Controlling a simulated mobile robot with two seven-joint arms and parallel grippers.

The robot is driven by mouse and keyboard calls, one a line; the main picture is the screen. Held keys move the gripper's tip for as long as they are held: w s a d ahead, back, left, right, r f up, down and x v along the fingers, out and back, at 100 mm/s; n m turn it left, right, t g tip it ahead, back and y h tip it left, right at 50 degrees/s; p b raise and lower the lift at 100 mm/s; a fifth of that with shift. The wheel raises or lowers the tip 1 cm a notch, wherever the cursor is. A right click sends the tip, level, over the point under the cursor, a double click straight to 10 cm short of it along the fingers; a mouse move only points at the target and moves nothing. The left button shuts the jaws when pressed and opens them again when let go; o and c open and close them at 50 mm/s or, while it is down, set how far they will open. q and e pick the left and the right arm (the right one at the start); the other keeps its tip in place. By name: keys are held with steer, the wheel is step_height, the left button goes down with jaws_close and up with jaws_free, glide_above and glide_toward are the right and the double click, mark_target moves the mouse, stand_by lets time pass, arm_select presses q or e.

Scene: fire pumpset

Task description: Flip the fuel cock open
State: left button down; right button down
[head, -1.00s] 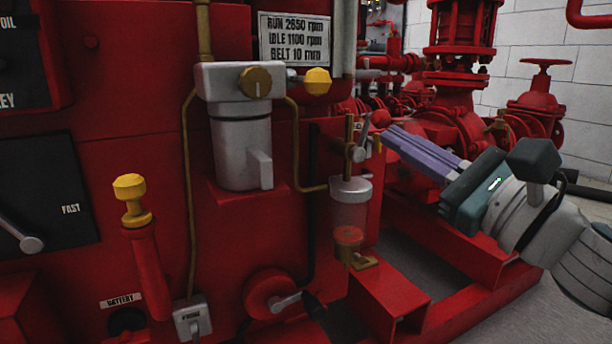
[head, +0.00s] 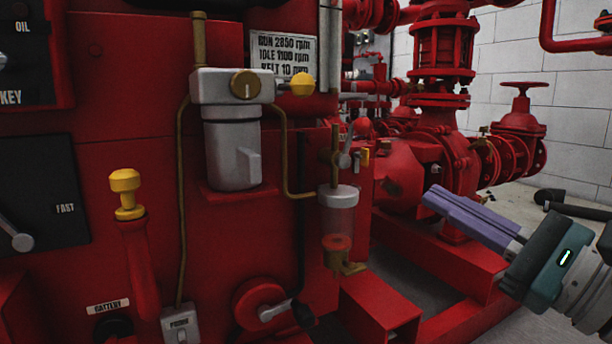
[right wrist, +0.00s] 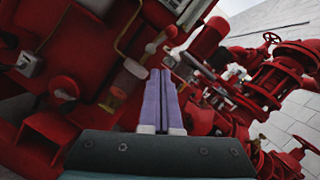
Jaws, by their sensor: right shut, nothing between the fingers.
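The fuel cock with its small grey lever (head: 346,150) sits on a brass upright pipe above the clear fuel bowl (head: 339,218), on the red engine panel. The lever appears to point up, tilted slightly. My right gripper (head: 432,197), with purple fingers and a teal body, is shut and empty. It hangs to the right of the cock and lower, clearly apart from it. In the right wrist view its closed fingers (right wrist: 161,75) point toward the panel, with the bowl (right wrist: 131,76) at their left. The cock is too small and dark there to read. My left gripper is not in view.
A grey filter housing (head: 232,145) and yellow knob (head: 302,84) are left of the cock. A red crank hub (head: 260,304) is below. Red pump pipes (head: 440,110) and a handwheel valve (head: 520,125) stand behind at right. Open floor shows between the frame rails.

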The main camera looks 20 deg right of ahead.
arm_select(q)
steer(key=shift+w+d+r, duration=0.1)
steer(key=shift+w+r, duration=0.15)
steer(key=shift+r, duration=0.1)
arm_select(e)
steer(key=v, duration=0.3)
steer(key=shift+f, duration=0.1)
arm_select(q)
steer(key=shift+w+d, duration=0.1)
